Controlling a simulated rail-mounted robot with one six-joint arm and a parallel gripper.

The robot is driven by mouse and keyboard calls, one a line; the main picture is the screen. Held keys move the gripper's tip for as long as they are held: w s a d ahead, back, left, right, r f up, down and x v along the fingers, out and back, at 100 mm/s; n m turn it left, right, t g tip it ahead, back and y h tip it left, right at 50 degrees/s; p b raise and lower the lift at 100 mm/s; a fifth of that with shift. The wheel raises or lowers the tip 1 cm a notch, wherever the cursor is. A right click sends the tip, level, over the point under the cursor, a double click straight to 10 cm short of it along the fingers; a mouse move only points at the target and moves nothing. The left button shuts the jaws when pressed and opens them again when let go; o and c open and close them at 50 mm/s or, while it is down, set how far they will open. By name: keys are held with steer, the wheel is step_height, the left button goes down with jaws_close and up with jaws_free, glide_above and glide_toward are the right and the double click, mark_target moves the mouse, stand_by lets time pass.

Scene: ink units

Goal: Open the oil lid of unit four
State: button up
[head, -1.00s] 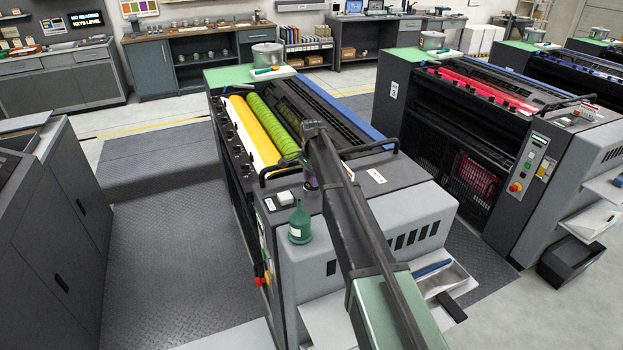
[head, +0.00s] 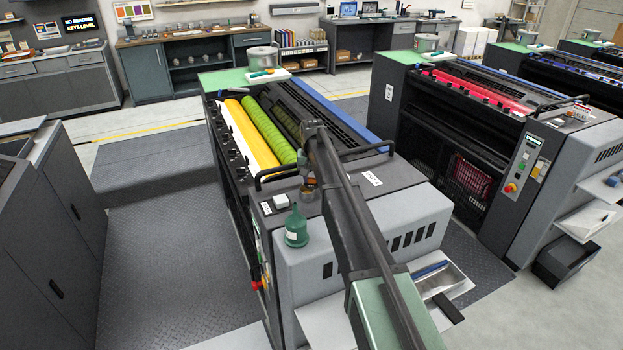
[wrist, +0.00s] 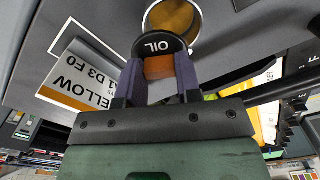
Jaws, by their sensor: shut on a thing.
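The oil lid (wrist: 160,45), a dark disc marked OIL, shows at the top middle of the wrist view. It stands tilted beside a round, metal-rimmed oil opening (wrist: 175,20) with amber inside. My gripper (wrist: 160,72) is shut on the lid's orange tab, with one finger on each side. In the head view the opening (head: 309,193) shows as a small brass-coloured ring on top of the near press unit (head: 340,225). My gripper is mostly hidden behind my arm there.
A green oil bottle (head: 296,228) and a small white-topped block (head: 281,201) stand left of the opening. A black handrail (head: 277,176) runs behind them. A card reading YELLOW (wrist: 75,85) lies close to my gripper. Yellow and green rollers are beyond.

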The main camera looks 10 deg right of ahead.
steer(key=n, duration=0.1)
steer(key=w+n, duration=0.1)
steer(key=n, duration=0.1)
steer(key=shift+n, duration=0.3)
steer(key=shift+w+a+n, duration=0.1)
steer(key=shift+w+n, duration=0.15)
steer(key=shift+n, duration=0.7)
steer(key=shift+w+n, duration=0.2)
steer(key=shift+n, duration=0.75)
steer(key=o, duration=0.9)
steer(key=shift+r, duration=0.1)
step_height(320, 180, up, 11)
steer(key=p, duration=1.1)
